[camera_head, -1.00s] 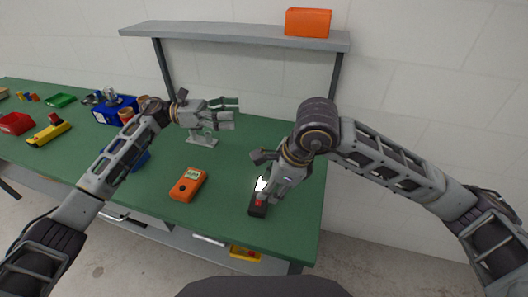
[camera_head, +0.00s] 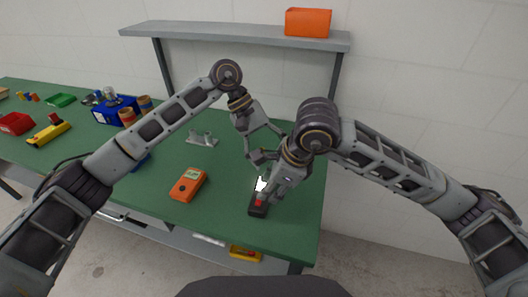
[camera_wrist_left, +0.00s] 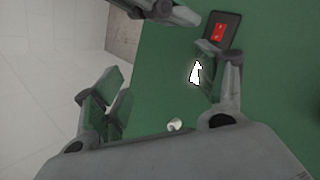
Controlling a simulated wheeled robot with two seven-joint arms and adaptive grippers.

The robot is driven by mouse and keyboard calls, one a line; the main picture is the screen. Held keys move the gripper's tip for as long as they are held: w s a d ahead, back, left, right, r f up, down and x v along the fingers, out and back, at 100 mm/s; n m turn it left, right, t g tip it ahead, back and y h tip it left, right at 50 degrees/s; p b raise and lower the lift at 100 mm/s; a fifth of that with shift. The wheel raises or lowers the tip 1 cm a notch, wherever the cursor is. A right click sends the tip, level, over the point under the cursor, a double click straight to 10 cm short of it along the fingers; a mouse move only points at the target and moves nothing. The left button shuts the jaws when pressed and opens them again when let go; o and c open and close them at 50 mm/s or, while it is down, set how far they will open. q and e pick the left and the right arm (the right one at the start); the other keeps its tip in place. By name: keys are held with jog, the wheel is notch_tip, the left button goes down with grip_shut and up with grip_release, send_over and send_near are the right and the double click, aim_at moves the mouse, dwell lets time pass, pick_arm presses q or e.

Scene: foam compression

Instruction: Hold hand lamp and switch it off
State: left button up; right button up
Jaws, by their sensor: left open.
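The hand lamp (camera_head: 258,208) is a dark block with a red switch and a bright white lit part, at the table's near right. In the left wrist view, the lamp (camera_wrist_left: 222,28) shows its red switch at the top right. My right gripper (camera_head: 267,187) is at the lamp and covers part of it; whether it grips the lamp is hidden. My left gripper (camera_head: 265,150) is open, just behind the lamp and close to the right gripper. In the left wrist view, the left fingers (camera_wrist_left: 160,72) are spread apart, with the right one beside the lit part.
An orange meter (camera_head: 188,184) lies left of the lamp on the green table (camera_head: 225,215). A grey stand (camera_head: 202,138) is behind it. A blue bin (camera_head: 115,109) and several small items are farther left. A grey shelf (camera_head: 220,36) holds an orange box (camera_head: 308,22).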

aim_at(264, 184)
pick_arm(q)
jog(key=m+t+y, duration=0.1)
jog(key=y, duration=0.1)
jog(key=a+m+t+y, duration=0.1)
jog(key=m+y, duration=0.1)
jog(key=m+t+y, duration=0.1)
jog(key=m, duration=0.1)
jog(key=shift+w+a+f+t+y, duration=0.1)
jog(key=shift+a+f+t+y, duration=0.1)
jog(key=shift+a+t+y, duration=0.15)
jog(key=shift+d, duration=0.1)
jog(key=shift+f, duration=0.1)
jog(key=shift+f, duration=6.8)
